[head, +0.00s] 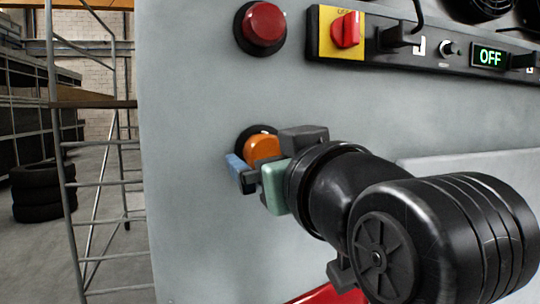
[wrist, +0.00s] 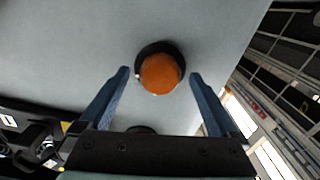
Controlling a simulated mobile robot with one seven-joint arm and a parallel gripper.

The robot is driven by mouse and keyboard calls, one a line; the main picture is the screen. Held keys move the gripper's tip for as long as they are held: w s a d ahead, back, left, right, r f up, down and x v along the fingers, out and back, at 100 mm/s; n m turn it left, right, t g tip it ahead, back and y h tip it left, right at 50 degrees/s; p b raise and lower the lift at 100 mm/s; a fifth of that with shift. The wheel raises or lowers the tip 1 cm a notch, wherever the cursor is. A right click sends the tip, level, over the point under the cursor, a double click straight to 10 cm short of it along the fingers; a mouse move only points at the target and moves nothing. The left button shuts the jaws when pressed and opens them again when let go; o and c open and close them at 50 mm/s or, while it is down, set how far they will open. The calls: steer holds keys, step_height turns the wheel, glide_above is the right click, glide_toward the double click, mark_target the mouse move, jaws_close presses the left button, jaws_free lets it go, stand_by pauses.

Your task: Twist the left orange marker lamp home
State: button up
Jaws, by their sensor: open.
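The orange marker lamp (head: 262,147) sits in a round black base on the grey panel (head: 190,190), below a red lamp. In the wrist view the orange lamp (wrist: 160,73) shows face-on, with its dark base ring around it. My gripper (head: 248,172) is in front of the lamp, with its blue fingers apart. In the wrist view the fingertips of my gripper (wrist: 160,74) stand to the left and right of the lamp, with a gap on each side. Nothing is held. How far the tips are from the panel is hard to tell.
The red lamp (head: 263,24) is above. A black strip (head: 440,57) carries a red rotary switch on a yellow plate (head: 343,32) and a display (head: 489,57) reading OFF. A metal ladder frame (head: 95,165) and stacked tyres (head: 42,192) stand left of the panel.

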steer(key=c, duration=1.4)
steer(key=shift+m, duration=0.4)
steer(key=m, duration=0.5)
steer(key=shift+m, duration=0.4)
steer(key=m, duration=0.5)
steer(key=shift+m, duration=0.3)
steer(key=o, duration=1.4)
